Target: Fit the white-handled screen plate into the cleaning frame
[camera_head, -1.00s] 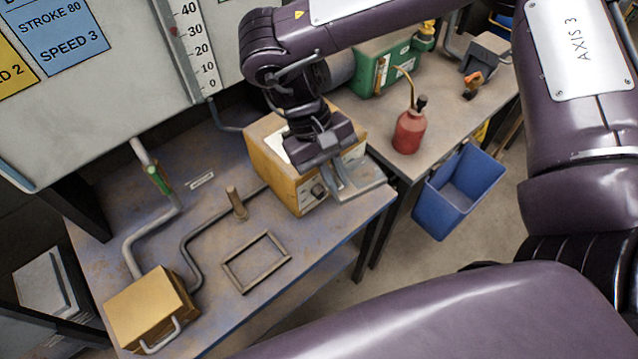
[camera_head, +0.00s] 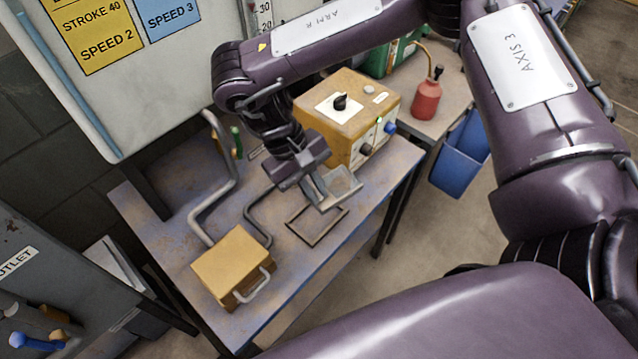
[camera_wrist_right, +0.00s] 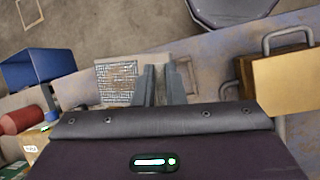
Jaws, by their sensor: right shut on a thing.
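My right gripper (camera_head: 309,188) is shut on the screen plate (camera_head: 343,184), a pale-rimmed plate that sticks out to the right of the fingers. In the right wrist view the mesh of the screen plate (camera_wrist_right: 117,82) shows left of the fingertips (camera_wrist_right: 162,84). Its white handle is mostly hidden between the fingers. The cleaning frame (camera_head: 324,239), a thin dark rectangle, lies on the bench just below the gripper in the head view. The plate is held above the bench, close to the frame's back edge, and covers part of it. My left gripper is not in view.
A yellow control box (camera_head: 365,122) with knobs stands close behind the plate. A yellow box with a grey handle (camera_head: 232,266) sits left of the frame. Bent pipes (camera_head: 215,195) run along the bench. A red oil can (camera_head: 426,100) and a blue bin (camera_head: 461,155) are farther right.

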